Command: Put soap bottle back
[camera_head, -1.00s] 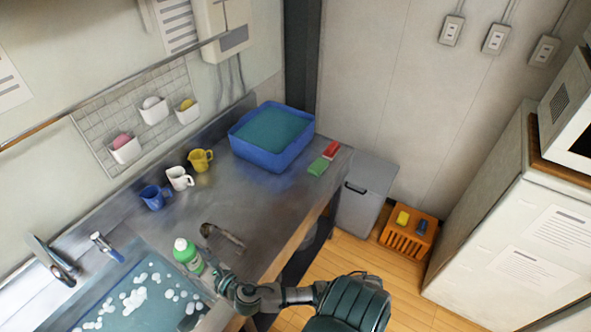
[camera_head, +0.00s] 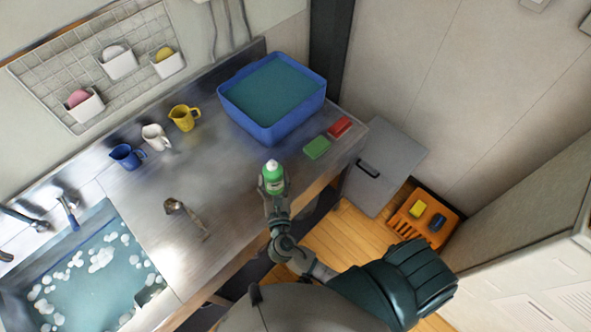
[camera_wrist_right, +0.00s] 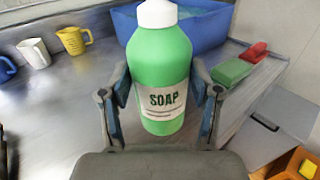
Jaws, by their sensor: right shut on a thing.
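The soap bottle (camera_head: 272,179) is green with a white cap and a white label reading SOAP. My right gripper (camera_head: 275,200) is shut on it, near the front edge of the steel counter (camera_head: 230,170). The right wrist view shows the bottle (camera_wrist_right: 160,75) upright between the two fingers of the right gripper (camera_wrist_right: 160,112). I cannot tell whether its base touches the counter. My left gripper is not in view.
A blue water-filled tub (camera_head: 268,132) stands behind the bottle. Green (camera_head: 317,148) and red (camera_head: 340,127) blocks lie to its right. Blue (camera_head: 126,156), white (camera_head: 156,137) and yellow (camera_head: 184,117) cups line the wall. A ladle (camera_head: 187,214) lies near the foamy sink (camera_head: 95,275).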

